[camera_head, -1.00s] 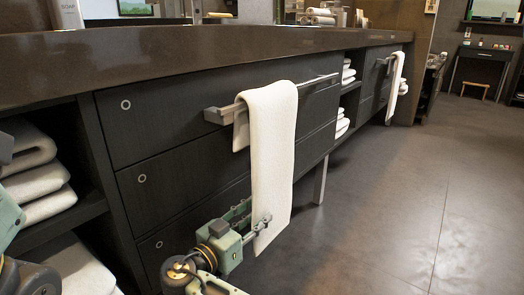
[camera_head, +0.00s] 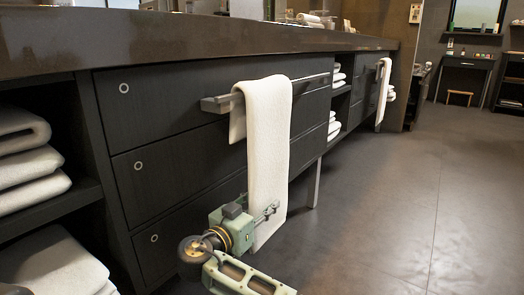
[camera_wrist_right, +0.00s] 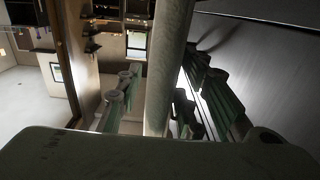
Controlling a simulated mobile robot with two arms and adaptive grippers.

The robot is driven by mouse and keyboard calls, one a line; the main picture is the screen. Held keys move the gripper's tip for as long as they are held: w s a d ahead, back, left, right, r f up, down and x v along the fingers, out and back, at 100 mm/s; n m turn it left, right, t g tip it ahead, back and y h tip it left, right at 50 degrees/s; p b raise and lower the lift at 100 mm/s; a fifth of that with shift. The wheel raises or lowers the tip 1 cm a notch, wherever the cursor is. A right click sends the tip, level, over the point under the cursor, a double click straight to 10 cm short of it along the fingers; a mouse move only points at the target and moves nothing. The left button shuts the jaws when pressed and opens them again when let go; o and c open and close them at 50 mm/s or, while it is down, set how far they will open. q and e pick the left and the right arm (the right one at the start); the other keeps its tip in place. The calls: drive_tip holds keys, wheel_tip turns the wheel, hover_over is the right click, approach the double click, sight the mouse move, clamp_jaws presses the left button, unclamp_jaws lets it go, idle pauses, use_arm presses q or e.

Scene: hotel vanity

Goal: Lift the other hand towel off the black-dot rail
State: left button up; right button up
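A white hand towel (camera_head: 267,140) hangs over the near grey rail (camera_head: 218,103) on the dark drawer front. My right gripper (camera_head: 267,211) is at the towel's lower end, with one finger showing in front of the cloth. In the right wrist view the towel (camera_wrist_right: 168,65) runs edge-on between the two fingers, with a gap at the left finger, so the gripper looks open around it. A second white towel (camera_head: 383,92) hangs on a far rail along the same vanity. I cannot make out a black dot on either rail. My left gripper is out of view.
Folded white towels (camera_head: 30,178) fill the open shelves at the left, and more (camera_head: 333,127) sit in the middle shelf. The dark countertop (camera_head: 150,48) overhangs the drawers. A vanity leg (camera_head: 315,185) stands beyond the towel. The floor (camera_head: 400,200) at the right is clear.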

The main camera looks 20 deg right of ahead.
drive_tip(key=shift+w+d, duration=0.15)
clamp_jaws()
drive_tip(key=shift+r, duration=0.15)
idle(0.5)
